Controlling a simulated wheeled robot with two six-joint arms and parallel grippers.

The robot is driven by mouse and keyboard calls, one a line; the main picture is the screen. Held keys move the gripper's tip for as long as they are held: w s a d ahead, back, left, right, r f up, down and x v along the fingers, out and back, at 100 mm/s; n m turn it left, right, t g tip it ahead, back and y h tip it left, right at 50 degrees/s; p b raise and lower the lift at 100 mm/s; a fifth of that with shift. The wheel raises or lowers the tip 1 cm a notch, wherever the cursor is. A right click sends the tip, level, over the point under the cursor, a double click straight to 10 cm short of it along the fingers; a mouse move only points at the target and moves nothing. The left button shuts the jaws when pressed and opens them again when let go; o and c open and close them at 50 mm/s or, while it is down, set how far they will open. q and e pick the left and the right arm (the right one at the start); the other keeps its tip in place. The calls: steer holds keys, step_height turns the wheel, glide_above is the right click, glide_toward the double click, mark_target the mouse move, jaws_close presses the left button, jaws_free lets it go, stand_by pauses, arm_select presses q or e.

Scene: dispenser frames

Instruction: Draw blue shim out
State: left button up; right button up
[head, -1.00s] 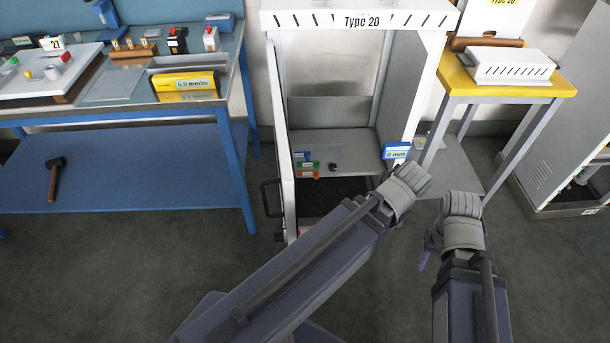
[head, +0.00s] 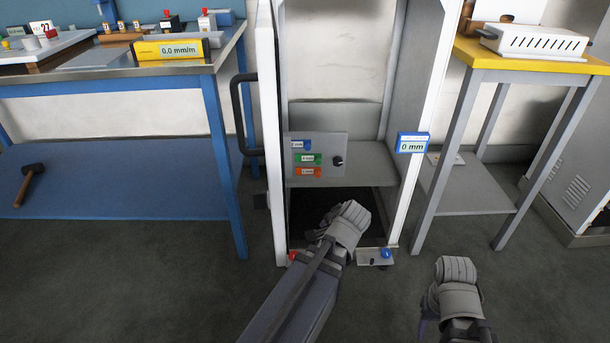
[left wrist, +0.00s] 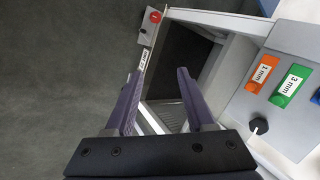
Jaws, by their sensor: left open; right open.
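The blue shim (head: 301,145) is the top one of three coloured shims on a grey panel (head: 335,146) inside the white dispenser frame. A green shim (head: 306,159) and an orange shim (head: 307,172) sit below it. My left gripper (left wrist: 160,72) is open and empty, in front of the frame's lower opening and below the panel in the head view. My right gripper (head: 452,290) is open, over the floor right of the frame, its fingers mostly hidden.
A black knob (head: 338,160) is beside the shims. A blue 0 mm display (head: 412,142) is on the frame's right post. A black handle (head: 242,112) stands out at left. Blue bench (head: 110,185) and yellow-topped table (head: 545,57) flank the frame. Floor in front is clear.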

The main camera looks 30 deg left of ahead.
arm_select(q)
steer(key=a+f+b, duration=0.3)
steer(key=f+b, duration=0.1)
steer(key=f, duration=0.1)
steer(key=m+t+y, duration=0.5)
steer(key=m+t, duration=0.6)
steer(key=m, duration=1.4)
glide_toward(308, 149)
steer(key=shift+p+x, duration=0.4)
steer(key=shift+x, duration=4.1)
arm_select(e)
steer(key=f, duration=0.2)
steer(key=w+f, duration=0.1)
steer(key=f, duration=0.1)
steer(key=shift+w+a+f, duration=0.15)
steer(key=shift+a+f, duration=0.05)
steer(key=shift+f, duration=0.2)
arm_select(q)
steer(key=shift+s, duration=0.1)
jaws_close()
